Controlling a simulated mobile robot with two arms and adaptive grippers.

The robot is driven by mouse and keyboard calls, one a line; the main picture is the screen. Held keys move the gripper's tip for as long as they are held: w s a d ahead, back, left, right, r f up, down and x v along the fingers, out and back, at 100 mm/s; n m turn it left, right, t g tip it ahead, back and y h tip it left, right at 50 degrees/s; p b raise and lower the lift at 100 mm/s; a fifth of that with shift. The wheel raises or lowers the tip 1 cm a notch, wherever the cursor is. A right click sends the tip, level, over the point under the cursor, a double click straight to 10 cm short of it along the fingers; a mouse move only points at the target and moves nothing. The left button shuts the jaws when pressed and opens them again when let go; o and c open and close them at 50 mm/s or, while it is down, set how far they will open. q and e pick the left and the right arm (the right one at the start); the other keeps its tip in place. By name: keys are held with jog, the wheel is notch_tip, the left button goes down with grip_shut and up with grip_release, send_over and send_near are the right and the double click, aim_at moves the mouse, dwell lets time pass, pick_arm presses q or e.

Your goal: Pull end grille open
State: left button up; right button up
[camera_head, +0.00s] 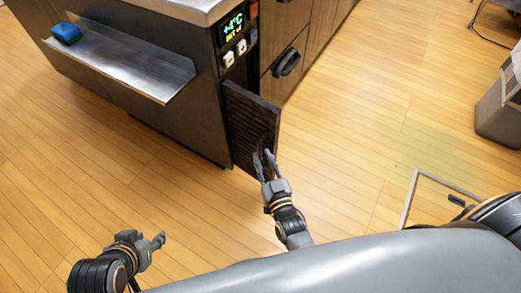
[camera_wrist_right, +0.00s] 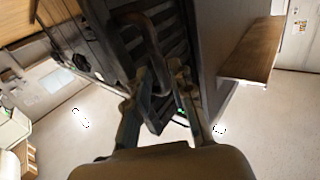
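The end grille (camera_head: 248,120) is a dark slatted panel low on the counter's end. It stands swung out at an angle from the counter, its far edge toward the right. In the right wrist view the grille (camera_wrist_right: 172,38) shows its slats and a dark bar handle (camera_wrist_right: 148,38). My right gripper (camera_head: 264,154) is at the grille's lower face. In its wrist view the fingertips (camera_wrist_right: 168,68) close in on both sides of the handle's end. My left gripper (camera_head: 161,240) is low over the floor, away from the grille, with no object visible in it; its finger gap is unclear.
The counter has a metal shelf (camera_head: 125,62) with a blue item (camera_head: 66,33) on it. A green-lit display (camera_head: 232,25) is above the grille. A dark drawer handle (camera_head: 287,62) is behind it. A grey bin (camera_head: 498,115) stands right. The wooden floor (camera_head: 360,130) between is clear.

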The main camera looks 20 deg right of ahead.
jog(key=s, duration=0.8)
jog(key=shift+d, duration=0.2)
